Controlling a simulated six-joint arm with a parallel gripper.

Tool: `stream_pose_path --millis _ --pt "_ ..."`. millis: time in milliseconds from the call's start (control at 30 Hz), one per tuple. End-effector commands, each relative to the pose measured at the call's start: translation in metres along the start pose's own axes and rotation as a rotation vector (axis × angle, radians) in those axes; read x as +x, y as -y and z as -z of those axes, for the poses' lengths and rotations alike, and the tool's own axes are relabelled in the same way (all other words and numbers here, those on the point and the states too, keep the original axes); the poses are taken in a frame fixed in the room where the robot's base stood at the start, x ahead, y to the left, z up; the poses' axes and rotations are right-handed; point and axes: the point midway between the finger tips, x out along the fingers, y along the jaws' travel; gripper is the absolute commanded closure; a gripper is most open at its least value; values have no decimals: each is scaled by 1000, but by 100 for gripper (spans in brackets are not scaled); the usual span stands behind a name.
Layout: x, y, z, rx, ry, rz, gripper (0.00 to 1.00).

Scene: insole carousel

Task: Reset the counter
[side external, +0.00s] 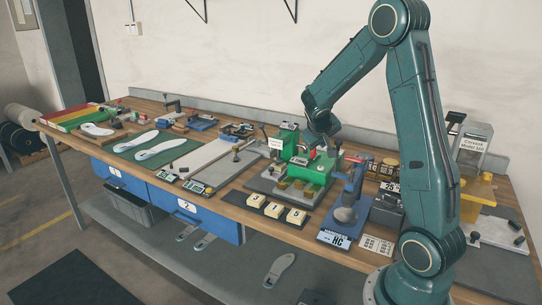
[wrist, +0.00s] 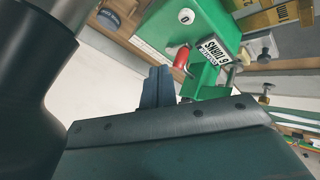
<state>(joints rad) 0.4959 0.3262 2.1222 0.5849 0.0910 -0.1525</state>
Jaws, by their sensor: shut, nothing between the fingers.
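A green press-like machine (side external: 308,172) stands on a grey base in the middle of the bench. In the wrist view its green housing (wrist: 215,30) carries a white round button (wrist: 186,16) marked 0, a black-and-white label plate (wrist: 213,51) and a red-handled lever (wrist: 181,58). My gripper (side external: 326,146) is just above the machine in the side view. In the wrist view my gripper (wrist: 157,75) is shut and empty, its fingertips beside the red lever and below the button. Contact cannot be told.
A blue stand (side external: 345,205) labelled HC is right of the machine. Yellow numbered tiles (side external: 275,210) lie in front. A green mat (side external: 155,150) with white insoles is to the left. A clear box (side external: 470,150) stands far right. Small tools crowd the bench.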

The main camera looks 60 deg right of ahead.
Motion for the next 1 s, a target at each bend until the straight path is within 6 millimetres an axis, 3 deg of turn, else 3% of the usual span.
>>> stream_pose_path --millis 500,1000 --pt "34 25 -24 -1 1 0 100" --pt "39 28 -28 0 0 0 100"
